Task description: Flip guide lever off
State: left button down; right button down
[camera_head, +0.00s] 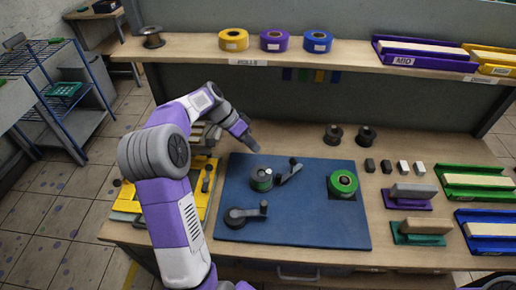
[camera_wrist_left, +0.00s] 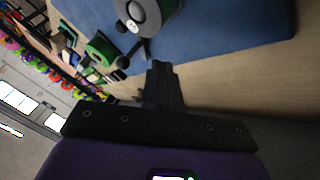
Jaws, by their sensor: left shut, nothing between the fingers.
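A blue board (camera_head: 300,225) lies on the workbench. On it, a dark lever (camera_head: 289,172) with an upright knob stands beside a grey and green spool (camera_head: 261,179). A second dark crank-like lever (camera_head: 245,213) is at the board's front left, and a green roll (camera_head: 343,183) is at the right. I cannot tell which lever is the guide lever. My left gripper (camera_head: 252,145) is shut and empty near the board's back edge, behind the spool. In the left wrist view its shut fingertips (camera_wrist_left: 160,68) point toward the dark lever (camera_wrist_left: 132,55), apparently apart from it. My right gripper is not in view.
A yellow machine (camera_head: 202,200) with a small upright lever is left of the board, partly behind my left arm. Two dark spools (camera_head: 366,135), small blocks and green and purple stamps (camera_head: 408,200) are at the right. A shelf (camera_head: 350,58) with coloured rolls runs above the back.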

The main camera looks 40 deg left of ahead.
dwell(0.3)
pick_arm(q)
jog(key=r+m+g+p, duration=0.1)
jog(key=p, duration=0.2)
jog(key=d+r+m+g+p, duration=0.1)
jog(key=r+m+p, duration=0.1)
jog(key=p, duration=0.1)
jog(key=r+m+g+p, duration=0.1)
jog(key=m+p, duration=0.1)
jog(key=p, duration=0.2)
jog(key=shift+w+d+r+h, duration=0.2)
jog(key=shift+w+d+h, duration=0.1)
jog(key=shift+h, duration=0.1)
jog(key=shift+f, duration=0.1)
jog(key=b+x, duration=0.1)
jog(key=x, duration=0.9)
jog(key=shift+s, duration=0.1)
jog(key=shift+d, duration=0.1)
jog(key=shift+s+d+n+b, duration=0.2)
jog(key=shift+s+n+b, duration=0.05)
jog(key=shift+n+b, duration=0.15)
